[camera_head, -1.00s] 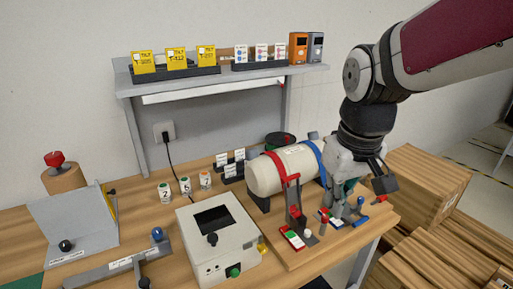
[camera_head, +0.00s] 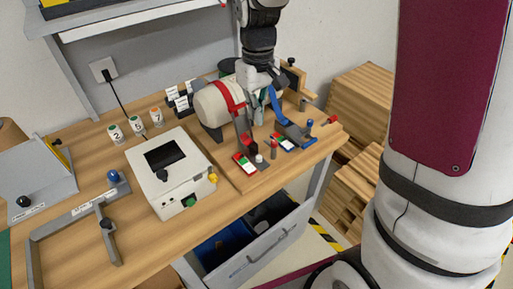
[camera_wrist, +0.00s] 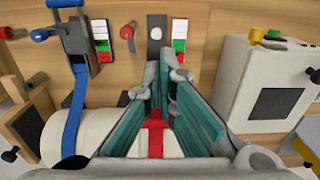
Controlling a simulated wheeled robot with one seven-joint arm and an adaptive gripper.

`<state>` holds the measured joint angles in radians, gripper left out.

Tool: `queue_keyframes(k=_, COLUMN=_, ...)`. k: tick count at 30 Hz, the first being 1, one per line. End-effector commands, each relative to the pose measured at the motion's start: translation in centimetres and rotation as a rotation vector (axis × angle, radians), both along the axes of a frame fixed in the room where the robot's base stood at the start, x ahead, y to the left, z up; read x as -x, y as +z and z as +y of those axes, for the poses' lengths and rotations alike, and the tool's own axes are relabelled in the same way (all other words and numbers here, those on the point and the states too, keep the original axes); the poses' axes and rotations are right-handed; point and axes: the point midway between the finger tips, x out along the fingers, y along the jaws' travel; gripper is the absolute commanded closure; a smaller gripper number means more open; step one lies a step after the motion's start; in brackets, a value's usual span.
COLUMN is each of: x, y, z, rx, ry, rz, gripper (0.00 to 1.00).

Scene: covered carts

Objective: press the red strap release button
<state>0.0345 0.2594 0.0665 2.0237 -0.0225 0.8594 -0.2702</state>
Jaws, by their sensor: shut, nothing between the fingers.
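A cream cylinder (camera_head: 212,106) lies on the wooden board, with a red strap (camera_head: 232,95) over it and a blue strap (camera_head: 276,105) right of that. The red strap runs down to a dark upright buckle (camera_head: 243,124). A red-topped post (camera_head: 273,148) stands in front, beside a white button (camera_head: 259,158); they also show in the wrist view as a red knob (camera_wrist: 131,30) and white button (camera_wrist: 155,33). My gripper (camera_head: 262,104) is shut and empty, close to the cylinder. In the wrist view, red strap (camera_wrist: 155,138) shows between its teal fingers; contact cannot be told.
A blue knob (camera_head: 309,124) and red handle (camera_head: 331,120) sit at the board's right. Red, white and green panels (camera_head: 244,164) lie along its front. A white control box (camera_head: 172,172) stands left. An open drawer (camera_head: 250,245) is below the table edge.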

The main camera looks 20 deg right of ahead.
Motion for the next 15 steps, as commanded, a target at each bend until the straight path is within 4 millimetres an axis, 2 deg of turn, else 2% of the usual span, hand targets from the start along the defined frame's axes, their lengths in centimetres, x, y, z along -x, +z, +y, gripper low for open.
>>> queue_keyframes(k=5, x=0.0, y=-0.4, z=0.0, rx=0.000, ry=0.000, rz=0.001, gripper=1.00)
queue_keyframes(k=8, x=0.1, y=-1.5, z=0.0, rx=0.000, ry=0.000, rz=0.004, gripper=1.00)
queue_keyframes(k=15, x=0.2, y=-5.9, z=0.0, rx=0.000, ry=0.001, rz=0.005, gripper=1.00)
